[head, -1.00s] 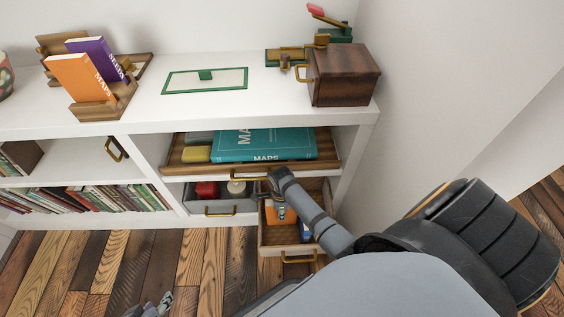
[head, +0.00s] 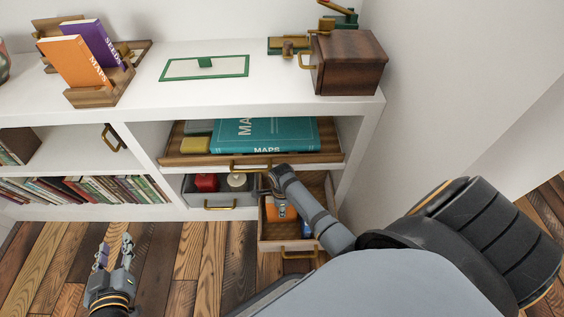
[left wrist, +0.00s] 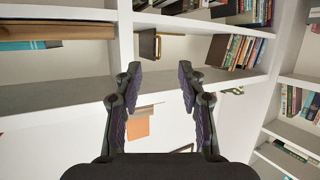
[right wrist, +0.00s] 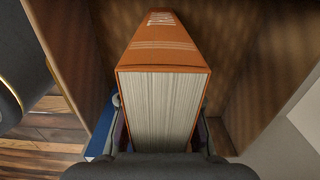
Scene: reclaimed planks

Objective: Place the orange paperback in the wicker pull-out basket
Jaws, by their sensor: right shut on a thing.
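The orange paperback (right wrist: 165,45) is between the fingers of my right gripper (right wrist: 160,135), which is shut on it, page edges toward the camera. Brown walls stand around it in the right wrist view. In the head view, a bit of its orange cover shows inside the pulled-out brown basket (head: 284,247), low at the right of the shelf unit. My right gripper (head: 281,208) reaches down into that basket. Whether the book touches its bottom is hidden. My left gripper (head: 114,252) is open and empty above the floor; its spread fingers also show in the left wrist view (left wrist: 160,85).
A blue item (right wrist: 100,135) lies beside the held book. Another orange book (head: 75,65) stands in a wooden holder on the shelf top. A tray with a teal book (head: 265,137) is above the basket; a grey drawer (head: 220,202) is left of it. The floor at left is clear.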

